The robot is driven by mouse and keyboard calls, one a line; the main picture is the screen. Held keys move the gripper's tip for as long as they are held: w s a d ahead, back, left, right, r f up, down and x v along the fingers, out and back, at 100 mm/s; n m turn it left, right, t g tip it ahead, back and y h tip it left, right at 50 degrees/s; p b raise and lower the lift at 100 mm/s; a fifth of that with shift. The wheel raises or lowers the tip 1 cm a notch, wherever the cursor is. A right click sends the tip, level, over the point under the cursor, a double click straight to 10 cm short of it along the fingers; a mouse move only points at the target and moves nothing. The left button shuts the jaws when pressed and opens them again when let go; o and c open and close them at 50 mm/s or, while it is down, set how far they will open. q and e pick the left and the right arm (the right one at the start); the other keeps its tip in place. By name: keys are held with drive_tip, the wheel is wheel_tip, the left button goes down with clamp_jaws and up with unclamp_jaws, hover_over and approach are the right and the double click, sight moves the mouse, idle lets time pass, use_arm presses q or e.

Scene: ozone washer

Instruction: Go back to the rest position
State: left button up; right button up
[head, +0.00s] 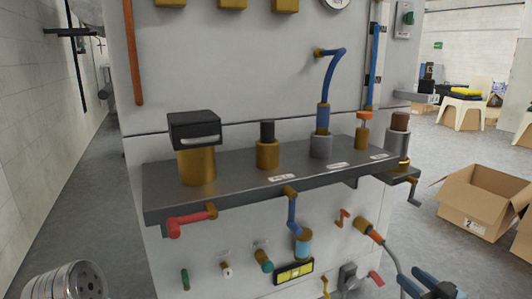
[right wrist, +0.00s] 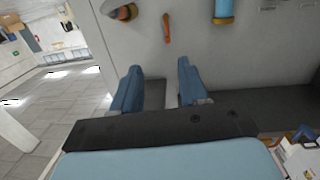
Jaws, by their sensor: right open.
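My right gripper (head: 428,284) is at the bottom right of the head view, only partly inside the frame. It is in front of the lower right part of the washer panel (head: 200,262). In the right wrist view my right gripper (right wrist: 160,84) has its two blue fingers apart, with nothing between them. The pale panel is beyond the fingers, apart from them as far as I can tell. My left gripper does not show.
A dark shelf (head: 240,187) with brass fittings juts from the panel. An open cardboard box (head: 470,214) is on the floor at right.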

drive_tip(key=a+f+m+g+h+p, duration=0.1)
drive_tip(key=a+f+m+g+p, duration=0.45)
drive_tip(key=a+f, duration=0.8)
drive_tip(key=s+a+f+g+p, duration=0.2)
drive_tip(key=s+a+f+g, duration=0.2)
drive_tip(key=s, duration=0.5)
drive_tip(key=s+a+f+g+p, duration=0.3)
drive_tip(key=s+a+f+g, duration=0.2)
drive_tip(key=s+a, duration=0.3)
drive_tip(key=shift+s+a+f+g, duration=0.2)
drive_tip(key=shift+s+a+g, duration=0.15)
drive_tip(key=shift+s+g, duration=0.4)
